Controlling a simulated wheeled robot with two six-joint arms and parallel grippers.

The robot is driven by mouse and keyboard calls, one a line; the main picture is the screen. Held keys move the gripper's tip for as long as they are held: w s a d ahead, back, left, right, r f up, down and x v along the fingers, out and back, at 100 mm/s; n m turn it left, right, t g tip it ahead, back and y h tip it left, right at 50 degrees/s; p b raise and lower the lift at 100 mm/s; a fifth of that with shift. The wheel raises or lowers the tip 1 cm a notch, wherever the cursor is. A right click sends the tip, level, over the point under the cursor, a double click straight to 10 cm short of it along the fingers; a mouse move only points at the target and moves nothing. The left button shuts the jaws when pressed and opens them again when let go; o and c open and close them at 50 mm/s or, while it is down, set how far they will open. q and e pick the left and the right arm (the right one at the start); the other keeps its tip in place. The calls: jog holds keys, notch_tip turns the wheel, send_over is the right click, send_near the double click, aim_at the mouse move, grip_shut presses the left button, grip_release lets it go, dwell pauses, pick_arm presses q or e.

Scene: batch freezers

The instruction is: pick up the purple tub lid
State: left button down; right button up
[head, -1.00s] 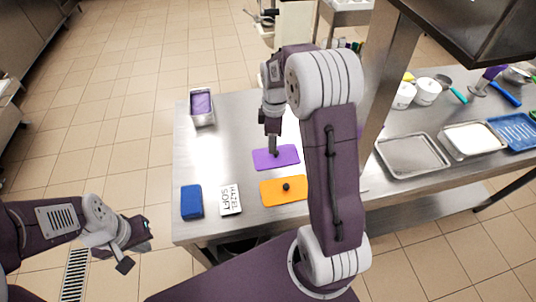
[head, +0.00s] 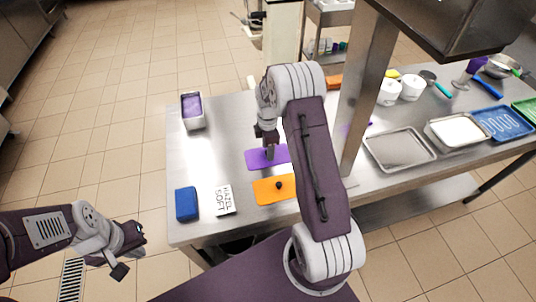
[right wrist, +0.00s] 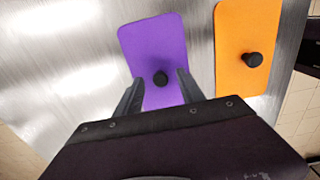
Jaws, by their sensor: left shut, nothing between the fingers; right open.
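The purple tub lid (head: 256,160) lies flat on the steel table, partly hidden behind my right arm in the head view. In the right wrist view the purple lid (right wrist: 152,48) shows a black knob (right wrist: 160,78) near the fingers. My right gripper (head: 269,155) points down over the lid. In the right wrist view my right gripper (right wrist: 158,88) is open, with a finger on either side of the knob; whether they touch the lid I cannot tell. My left gripper (head: 130,254) is shut and empty, off the table's left front corner.
An orange lid (head: 268,190) with a black knob lies just in front of the purple one. A white label card (head: 224,200), a blue block (head: 186,204) and a tub with purple contents (head: 193,110) stand to the left. A steel post (head: 361,95) rises at the right.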

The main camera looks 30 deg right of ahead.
jog(key=shift+f, duration=0.25)
jog(key=shift+r, duration=0.1)
jog(key=shift+c, duration=0.6)
grip_shut()
jog(key=shift+r, duration=0.1)
jog(key=shift+r, duration=0.3)
jog(key=r, duration=0.2)
jog(key=r+b, duration=0.1)
jog(key=shift+s+a+r, duration=0.3)
jog(key=shift+r, duration=0.05)
jog(key=s+a+r+b, duration=0.1)
jog(key=s+a+r, duration=0.5)
jog(key=s+a, duration=0.1)
jog(key=shift+s+r+b, duration=0.25)
jog(key=shift+s+b, duration=0.15)
jog(key=shift+s, duration=0.3)
